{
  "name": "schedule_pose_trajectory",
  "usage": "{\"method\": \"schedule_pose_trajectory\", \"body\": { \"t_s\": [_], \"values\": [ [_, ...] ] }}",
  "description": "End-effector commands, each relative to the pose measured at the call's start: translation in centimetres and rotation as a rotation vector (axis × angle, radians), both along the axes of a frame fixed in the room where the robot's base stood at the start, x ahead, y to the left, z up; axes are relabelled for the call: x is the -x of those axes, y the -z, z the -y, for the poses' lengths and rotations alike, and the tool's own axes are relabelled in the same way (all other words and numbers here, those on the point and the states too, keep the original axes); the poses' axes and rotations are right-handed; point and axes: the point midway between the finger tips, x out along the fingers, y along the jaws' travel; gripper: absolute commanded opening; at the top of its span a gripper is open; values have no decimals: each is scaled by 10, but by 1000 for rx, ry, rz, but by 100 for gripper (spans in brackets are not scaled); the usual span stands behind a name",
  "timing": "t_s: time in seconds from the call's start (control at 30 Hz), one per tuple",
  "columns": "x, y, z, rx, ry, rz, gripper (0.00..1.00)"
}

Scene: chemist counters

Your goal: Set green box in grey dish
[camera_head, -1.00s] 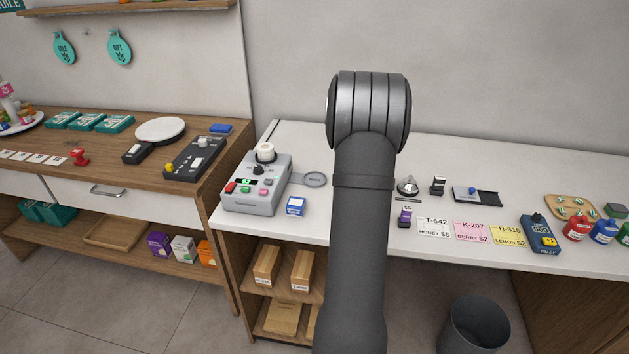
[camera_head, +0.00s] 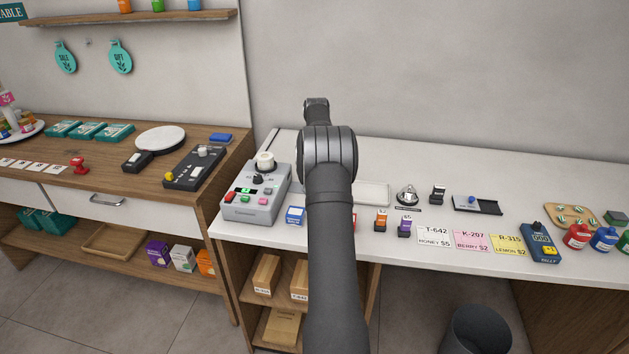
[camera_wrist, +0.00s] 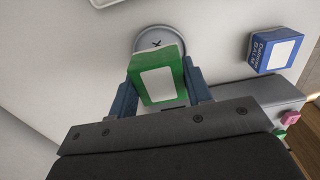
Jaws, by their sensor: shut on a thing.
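In the wrist view, a green box (camera_wrist: 158,75) with a blank white label is between the two fingers of my gripper (camera_wrist: 160,88), which is shut on it. The box is slightly tilted in the picture. In the head view, my arm hides the gripper, the green box and the dish.
A blue-and-white box (camera_wrist: 272,50) stands right of the dish in the wrist view; it also shows in the head view (camera_head: 295,215). The grey button console (camera_head: 256,192) is left of it. A white tray (camera_head: 372,194) and a bell (camera_head: 408,196) are right of my arm.

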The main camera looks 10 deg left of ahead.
Motion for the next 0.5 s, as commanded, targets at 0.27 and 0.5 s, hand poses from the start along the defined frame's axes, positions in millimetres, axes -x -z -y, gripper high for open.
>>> {"method": "schedule_pose_trajectory", "body": {
  "t_s": [0.27,0.5],
  "values": [
    [-2,21,-6,0,0,-2,21],
    [-2,44,-6,0,0,1,21]
  ]
}}
